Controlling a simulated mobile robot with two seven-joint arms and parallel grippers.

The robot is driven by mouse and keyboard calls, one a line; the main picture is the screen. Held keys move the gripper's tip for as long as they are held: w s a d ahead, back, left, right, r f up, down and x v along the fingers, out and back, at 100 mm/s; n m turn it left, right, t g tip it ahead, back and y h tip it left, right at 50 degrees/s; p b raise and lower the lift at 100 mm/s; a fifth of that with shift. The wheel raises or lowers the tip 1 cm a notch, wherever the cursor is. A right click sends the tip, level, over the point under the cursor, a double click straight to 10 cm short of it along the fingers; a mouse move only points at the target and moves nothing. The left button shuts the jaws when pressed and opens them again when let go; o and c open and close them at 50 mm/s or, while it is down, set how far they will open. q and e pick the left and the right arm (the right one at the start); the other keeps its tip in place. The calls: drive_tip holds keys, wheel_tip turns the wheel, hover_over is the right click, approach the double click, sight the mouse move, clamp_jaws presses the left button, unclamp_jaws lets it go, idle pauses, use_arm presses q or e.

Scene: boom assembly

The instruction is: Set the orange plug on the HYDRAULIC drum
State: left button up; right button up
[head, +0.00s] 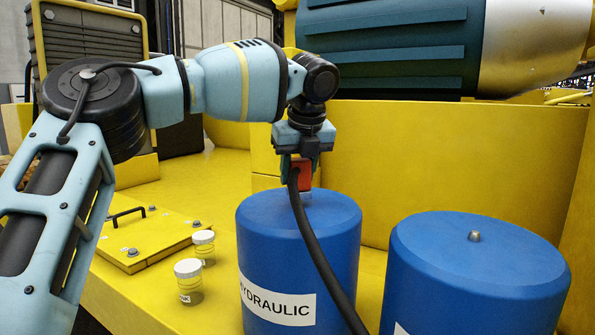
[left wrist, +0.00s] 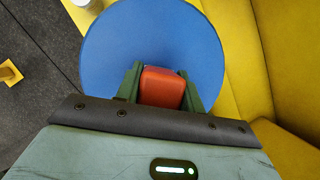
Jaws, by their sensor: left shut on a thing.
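The orange plug (head: 304,174) is held upright in my left gripper (head: 300,165), directly over the top of the HYDRAULIC drum (head: 285,235). In the left wrist view the plug (left wrist: 162,87) sits between the two green fingers of the left gripper (left wrist: 160,85), with the blue drum top (left wrist: 150,35) behind it. A black cable runs down from the plug across the front of the drum. A small pale fitting shows just below the plug on the drum top; I cannot tell whether the two touch. My right gripper is not in view.
A second blue drum (head: 480,280) with a bare metal stud (head: 474,236) stands to the right. Two small white-lidded jars (head: 188,281) stand left of the HYDRAULIC drum. A yellow hatch with a black handle (head: 129,216) lies farther left. A yellow wall rises behind the drums.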

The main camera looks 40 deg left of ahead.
sight(302, 160)
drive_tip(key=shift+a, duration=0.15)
use_arm(q)
drive_tip(key=shift+f, duration=0.75)
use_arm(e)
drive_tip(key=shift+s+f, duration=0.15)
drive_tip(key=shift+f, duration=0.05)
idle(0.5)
use_arm(q)
drive_tip(key=o, duration=1.4)
drive_tip(key=shift+f, duration=0.1)
drive_tip(key=v, duration=0.6)
drive_tip(key=shift+d+r+b, duration=0.15)
drive_tip(key=shift+r+b, duration=0.1)
drive_tip(key=shift+b, duration=0.1)
drive_tip(key=shift+s+d+r, duration=0.2)
drive_tip(key=shift+r, duration=0.5)
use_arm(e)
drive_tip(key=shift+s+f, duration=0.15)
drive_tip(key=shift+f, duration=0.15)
